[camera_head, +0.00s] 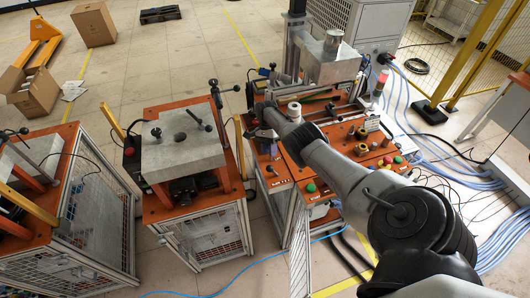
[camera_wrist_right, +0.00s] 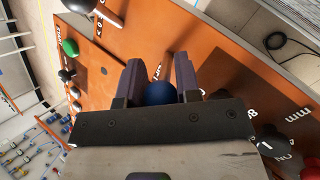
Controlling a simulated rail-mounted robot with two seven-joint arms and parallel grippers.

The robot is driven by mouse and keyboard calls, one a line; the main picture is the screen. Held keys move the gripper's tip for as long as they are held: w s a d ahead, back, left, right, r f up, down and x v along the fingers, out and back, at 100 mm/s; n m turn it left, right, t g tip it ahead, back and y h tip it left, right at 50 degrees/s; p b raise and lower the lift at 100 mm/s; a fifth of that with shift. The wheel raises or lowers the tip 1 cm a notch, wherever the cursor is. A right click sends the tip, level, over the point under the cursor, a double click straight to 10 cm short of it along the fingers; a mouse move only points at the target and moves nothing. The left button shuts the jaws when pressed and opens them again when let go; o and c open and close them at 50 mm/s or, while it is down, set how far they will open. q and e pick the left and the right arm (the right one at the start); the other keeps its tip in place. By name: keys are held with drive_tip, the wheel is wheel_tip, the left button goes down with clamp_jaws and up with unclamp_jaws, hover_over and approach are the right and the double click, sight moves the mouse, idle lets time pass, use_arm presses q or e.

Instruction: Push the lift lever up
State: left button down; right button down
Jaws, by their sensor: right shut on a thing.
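My right arm reaches across the orange control panel in the head view, and my right gripper (camera_head: 262,131) is at the panel's left side, small and partly hidden by the arm. In the right wrist view the two dark fingers of the gripper (camera_wrist_right: 160,80) stand on either side of a round blue knob (camera_wrist_right: 160,94). The gripper is shut on this knob, which appears to be the end of the lift lever. The lever's shaft is mostly hidden, and I cannot tell how far it is raised. My left gripper is not in view.
The orange panel (camera_wrist_right: 118,35) carries several other knobs nearby, including a green knob (camera_wrist_right: 70,47) and a black ball (camera_wrist_right: 269,140). A machine with a grey block (camera_head: 185,148) stands to the left. Blue cables (camera_head: 440,165) lie on the floor at right.

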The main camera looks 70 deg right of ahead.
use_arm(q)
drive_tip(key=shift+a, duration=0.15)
use_arm(e)
drive_tip(key=shift+f, duration=0.15)
drive_tip(key=c, duration=0.8)
unclamp_jaws()
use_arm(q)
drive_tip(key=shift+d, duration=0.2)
use_arm(e)
drive_tip(key=shift+d, duration=0.1)
